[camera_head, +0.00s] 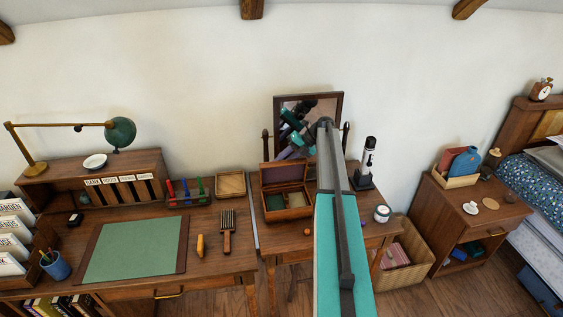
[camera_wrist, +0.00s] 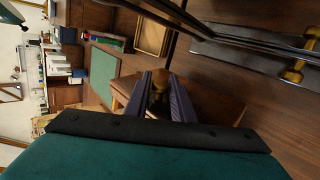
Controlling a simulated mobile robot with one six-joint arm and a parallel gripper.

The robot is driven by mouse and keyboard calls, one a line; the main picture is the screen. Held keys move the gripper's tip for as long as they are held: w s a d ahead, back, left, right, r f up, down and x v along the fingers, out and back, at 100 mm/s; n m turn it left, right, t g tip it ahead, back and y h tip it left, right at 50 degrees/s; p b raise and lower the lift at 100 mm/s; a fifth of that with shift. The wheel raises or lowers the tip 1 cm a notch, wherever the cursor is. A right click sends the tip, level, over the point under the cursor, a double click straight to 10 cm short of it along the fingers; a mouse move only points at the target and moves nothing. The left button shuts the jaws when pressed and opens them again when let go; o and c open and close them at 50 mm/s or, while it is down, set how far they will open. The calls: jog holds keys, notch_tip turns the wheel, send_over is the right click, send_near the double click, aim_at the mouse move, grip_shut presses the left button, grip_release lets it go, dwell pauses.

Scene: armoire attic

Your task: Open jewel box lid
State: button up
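The jewel box (camera_head: 286,214) stands on the right-hand desk in front of the mirror in the head view. Its lid (camera_head: 284,172) is raised, and the inside with green-lined compartments shows. In the wrist view, the two fingers of my gripper (camera_wrist: 164,90) are apart. A brownish, rounded thing shows between or just beyond the fingertips; I cannot tell what it is or whether they touch it. A brown wooden surface (camera_wrist: 215,104) lies close beyond the fingers.
The mirror (camera_head: 309,100) stands behind the box. A telescope-like black and white object (camera_head: 368,158) and a small jar (camera_head: 382,214) are right of my arm. A small reddish ball (camera_head: 307,231) lies in front of the box. A wooden tray (camera_head: 230,184) and brush (camera_head: 227,230) are left.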

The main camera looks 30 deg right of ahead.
jog(key=shift+o, duration=1.3)
jog(key=shift+w+a+f, duration=0.1)
jog(key=shift+w+a, duration=0.05)
jog(key=shift+a, duration=0.1)
jog(key=shift+b+v, duration=0.35)
jog(key=shift+v, duration=0.45)
jog(key=b+v, duration=0.3)
jog(key=v, duration=0.9)
jog(key=shift+d, duration=0.15)
